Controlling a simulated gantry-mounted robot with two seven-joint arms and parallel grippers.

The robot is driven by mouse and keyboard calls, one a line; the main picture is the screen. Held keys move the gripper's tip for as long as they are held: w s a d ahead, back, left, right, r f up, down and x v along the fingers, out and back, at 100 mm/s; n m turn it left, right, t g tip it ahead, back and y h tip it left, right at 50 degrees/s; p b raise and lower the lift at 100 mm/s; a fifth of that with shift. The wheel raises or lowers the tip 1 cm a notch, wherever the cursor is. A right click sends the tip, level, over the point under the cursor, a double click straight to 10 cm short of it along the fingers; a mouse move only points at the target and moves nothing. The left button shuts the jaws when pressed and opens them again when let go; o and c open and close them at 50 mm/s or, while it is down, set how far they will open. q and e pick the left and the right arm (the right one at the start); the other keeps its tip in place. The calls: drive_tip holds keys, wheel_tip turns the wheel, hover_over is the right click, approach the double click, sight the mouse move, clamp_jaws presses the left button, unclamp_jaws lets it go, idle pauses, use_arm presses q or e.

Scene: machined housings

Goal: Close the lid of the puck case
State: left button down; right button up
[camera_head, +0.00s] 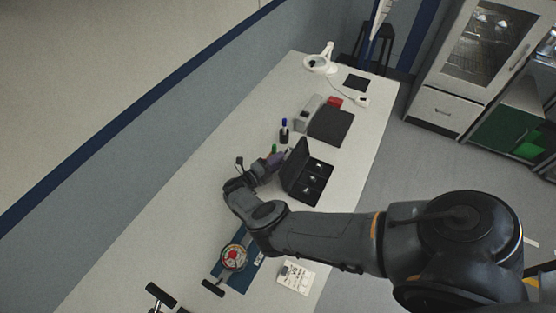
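The puck case (313,190) is a black box on the white table with round recesses in its base. Its lid (296,160) stands raised along the left side of the base, so the case is open. My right arm comes in from the right, passing in front of the case. My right gripper (268,163) is left of the raised lid, close to its outer face. Contact and finger opening are too small to make out. Dark parts (160,296) at the lower left edge may belong to my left gripper, but I cannot tell.
Behind the case stand a dark pen holder (284,136), a grey box (306,114), a dark flat pad (331,127) and a white lamp (320,61). Nearer are a blue fixture with a round gauge (234,257) and a white card (296,278). The table's left side is mostly clear.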

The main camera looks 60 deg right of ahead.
drive_tip(key=shift+c, duration=0.2)
clamp_jaws()
idle(0.3)
